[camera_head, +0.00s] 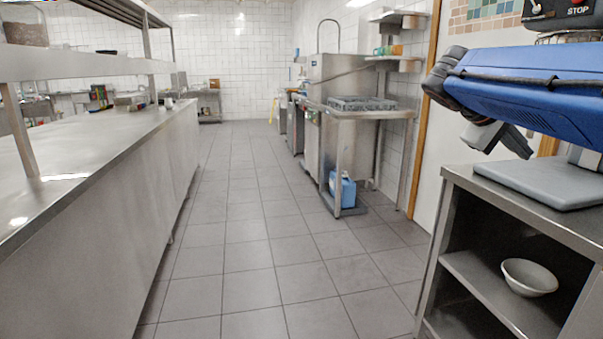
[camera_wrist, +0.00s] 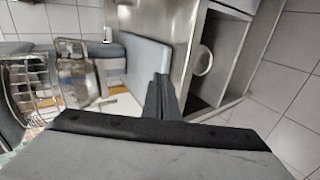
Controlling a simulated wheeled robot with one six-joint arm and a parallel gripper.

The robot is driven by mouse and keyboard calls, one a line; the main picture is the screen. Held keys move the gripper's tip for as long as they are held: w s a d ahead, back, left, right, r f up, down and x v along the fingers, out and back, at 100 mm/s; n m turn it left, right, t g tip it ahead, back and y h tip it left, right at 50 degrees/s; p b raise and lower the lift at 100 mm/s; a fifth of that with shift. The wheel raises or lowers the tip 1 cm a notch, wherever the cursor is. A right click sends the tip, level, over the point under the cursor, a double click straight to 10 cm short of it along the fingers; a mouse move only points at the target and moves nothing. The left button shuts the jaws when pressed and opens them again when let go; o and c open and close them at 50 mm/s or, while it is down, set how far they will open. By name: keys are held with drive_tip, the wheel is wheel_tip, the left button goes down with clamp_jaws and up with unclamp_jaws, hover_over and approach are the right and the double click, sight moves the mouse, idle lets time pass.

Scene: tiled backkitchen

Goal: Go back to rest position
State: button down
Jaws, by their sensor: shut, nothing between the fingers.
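My arm, blue with a black joint, reaches in from the right edge of the head view above the steel counter (camera_head: 500,183). My gripper (camera_head: 524,150) hangs below its joint, angled down to the right, empty. In the wrist view the dark fingers of my gripper (camera_wrist: 161,80) are together with nothing between them. They appear over or near a flat grey slab (camera_wrist: 148,65), which also shows on the counter in the head view (camera_head: 550,186). I cannot tell the exact gap between fingers and slab.
A white bowl (camera_head: 529,278) sits on the shelf under the counter. A wire basket (camera_wrist: 28,90) is left in the wrist view. A long steel bench (camera_head: 130,200) runs along the left. A steel table (camera_head: 365,113) stands ahead. The tiled aisle (camera_head: 250,230) is clear.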

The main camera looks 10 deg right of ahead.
drive_tip(key=s+a+f+t+y, duration=0.1)
drive_tip(key=s+a+f+y, duration=0.2)
drive_tip(key=s+a+f, duration=0.2)
drive_tip(key=s+a+f+t+y, duration=0.1)
drive_tip(key=s+a+f+y, duration=0.3)
drive_tip(key=a+f, duration=0.7)
drive_tip(key=s+a+f+t+y, duration=0.1)
drive_tip(key=s+a+f+y, duration=0.3)
drive_tip(key=a+f, duration=0.5)
wheel_tip(320, 180, down, 7)
drive_tip(key=s, duration=0.2)
drive_tip(key=shift+s+r+m, duration=0.15)
drive_tip(key=shift+s+m, duration=0.2)
drive_tip(key=shift+m, duration=0.05)
